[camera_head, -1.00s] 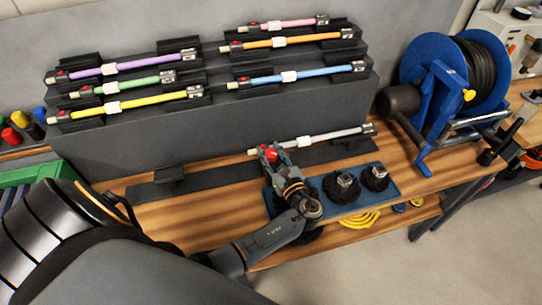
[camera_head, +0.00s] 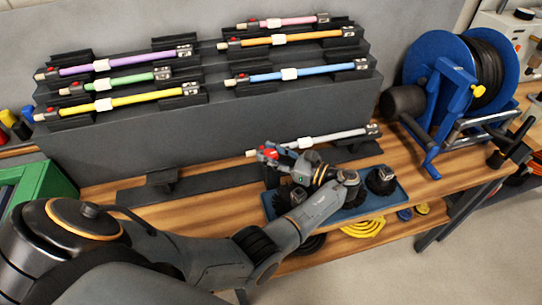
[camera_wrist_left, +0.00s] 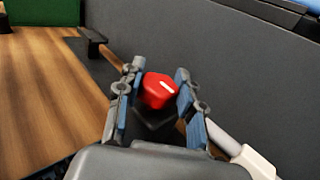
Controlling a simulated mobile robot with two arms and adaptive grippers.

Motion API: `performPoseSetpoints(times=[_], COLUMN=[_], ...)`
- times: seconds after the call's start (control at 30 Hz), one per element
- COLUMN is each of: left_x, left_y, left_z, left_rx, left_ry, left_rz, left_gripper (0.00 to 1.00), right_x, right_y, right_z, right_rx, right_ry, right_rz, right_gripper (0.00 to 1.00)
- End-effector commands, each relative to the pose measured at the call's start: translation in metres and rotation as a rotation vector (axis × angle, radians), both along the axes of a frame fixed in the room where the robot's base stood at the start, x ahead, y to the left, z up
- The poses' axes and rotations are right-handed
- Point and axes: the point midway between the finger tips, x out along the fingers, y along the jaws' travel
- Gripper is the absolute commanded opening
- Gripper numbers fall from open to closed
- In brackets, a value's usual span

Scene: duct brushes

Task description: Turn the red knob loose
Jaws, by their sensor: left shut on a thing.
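The red knob (camera_wrist_left: 159,90) sits between the two fingers of my left gripper (camera_wrist_left: 155,94) in the left wrist view, and the fingers are shut on it. In the head view the red knob (camera_head: 270,153) shows at the left end of a rod with a white-grey shaft (camera_head: 330,137), with my left gripper (camera_head: 268,152) around it. The rod lies in a black holder (camera_head: 357,148) on the wooden bench (camera_head: 225,210). My right gripper is in neither view.
A blue tray (camera_head: 350,214) with several round black brushes (camera_head: 381,180) is close to my left forearm. A grey stepped rack (camera_head: 215,115) behind holds several coloured rods. A blue hose reel (camera_head: 440,90) stands at the right.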

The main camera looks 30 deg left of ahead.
Motion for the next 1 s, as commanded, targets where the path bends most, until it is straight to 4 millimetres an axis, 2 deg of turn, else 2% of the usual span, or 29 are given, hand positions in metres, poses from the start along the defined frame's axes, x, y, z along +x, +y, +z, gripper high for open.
performPoseSetpoints(times=[0.43, 0.47, 0.57, 0.87, 1.0], left_x=[0.001, 0.001, 0.001, 0.000, 0.002], left_y=[0.001, 0.001, 0.001, 0.000, -0.013], left_z=[0.002, 0.002, 0.002, 0.001, 0.001], left_rx=[0.003, 0.003, 0.002, 0.001, -0.002], left_ry=[-0.003, -0.003, -0.003, -0.001, 0.000], left_rz=[0.009, 0.009, 0.009, 0.008, 0.006], left_gripper=[0.05, 0.41, 0.60, 0.60, 0.60], right_x=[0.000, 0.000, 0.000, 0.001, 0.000], right_y=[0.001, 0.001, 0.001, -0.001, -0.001], right_z=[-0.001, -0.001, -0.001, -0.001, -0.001], right_rx=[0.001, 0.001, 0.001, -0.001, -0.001], right_ry=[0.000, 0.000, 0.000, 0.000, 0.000], right_rz=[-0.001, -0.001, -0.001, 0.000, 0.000], right_gripper=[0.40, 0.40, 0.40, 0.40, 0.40])
